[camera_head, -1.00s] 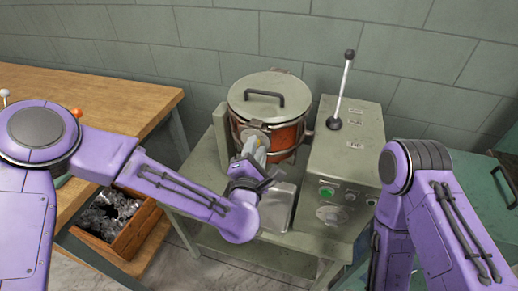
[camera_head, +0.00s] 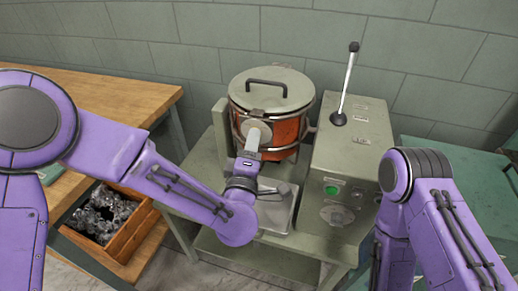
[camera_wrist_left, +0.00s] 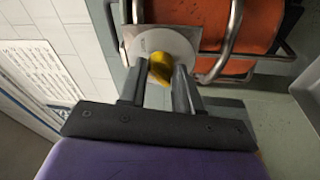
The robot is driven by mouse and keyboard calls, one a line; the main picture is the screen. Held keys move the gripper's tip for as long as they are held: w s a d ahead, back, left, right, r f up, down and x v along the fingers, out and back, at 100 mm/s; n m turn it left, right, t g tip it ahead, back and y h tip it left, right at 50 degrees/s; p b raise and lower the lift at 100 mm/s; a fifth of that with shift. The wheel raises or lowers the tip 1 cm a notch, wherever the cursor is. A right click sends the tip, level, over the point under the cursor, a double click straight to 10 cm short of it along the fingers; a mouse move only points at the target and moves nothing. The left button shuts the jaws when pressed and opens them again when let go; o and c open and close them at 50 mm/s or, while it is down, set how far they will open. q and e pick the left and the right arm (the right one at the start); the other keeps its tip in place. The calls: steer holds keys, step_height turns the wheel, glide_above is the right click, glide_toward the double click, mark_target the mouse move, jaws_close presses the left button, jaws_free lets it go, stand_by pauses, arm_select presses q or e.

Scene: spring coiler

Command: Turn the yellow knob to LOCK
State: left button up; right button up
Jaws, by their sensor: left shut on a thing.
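The yellow knob (camera_wrist_left: 161,68) sits on a pale round plate (camera_wrist_left: 150,45) at the front of the orange drum (camera_head: 284,134). In the left wrist view the two fingers of my left gripper (camera_wrist_left: 160,82) are on either side of the knob, shut on it. In the head view my left gripper (camera_head: 250,150) reaches up to the plate, and the knob is hidden there. The lettering on the plate is too small to read. My right arm is at the right, but its gripper is out of sight.
A grey lid (camera_head: 272,90) with a dark handle tops the drum. The control box (camera_head: 345,150) to its right carries a tall lever (camera_head: 347,80) and a green button (camera_head: 331,190). A wooden bench (camera_head: 105,105) and a crate of scrap (camera_head: 120,243) are at the left.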

arm_select(q)
steer(key=m+b, duration=0.1)
steer(key=m, duration=0.4)
steer(key=shift+f+h+b, duration=0.15)
steer(key=shift+h+b, duration=0.2)
steer(key=shift+h, duration=0.05)
steer(key=m+h+b, duration=0.1)
steer(key=m, duration=0.4)
steer(key=shift+m, duration=0.3)
steer(key=o, duration=1.1)
steer(key=shift+c, duration=0.2)
